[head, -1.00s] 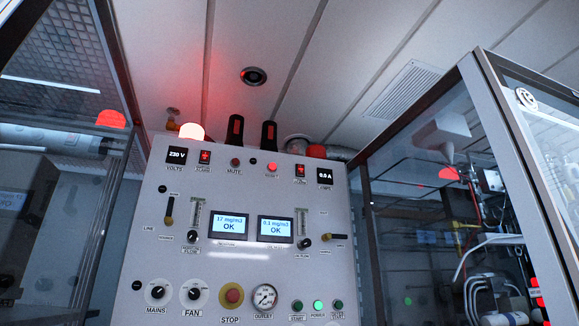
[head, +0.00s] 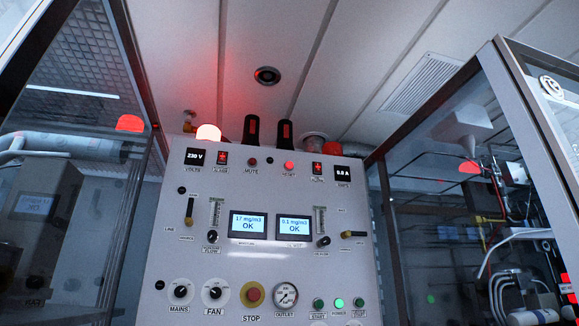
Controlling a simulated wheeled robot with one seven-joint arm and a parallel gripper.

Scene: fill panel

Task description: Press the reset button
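The reset button (head: 289,165) is a small round red button, brightly lit, near the top of the grey control panel (head: 200,258). The small label under it appears to read RESET. It sits right of the dimmer red MUTE button (head: 252,162) and left of a red switch (head: 317,169). My gripper is not in view, and nothing covers the button.
Two screens (head: 248,225) read OK. A yellow-ringed red STOP button (head: 253,295), dials and green buttons sit low on the panel. A lit red lamp (head: 208,132) stands on top. Glass-walled cabinets (head: 70,150) flank the panel on both sides.

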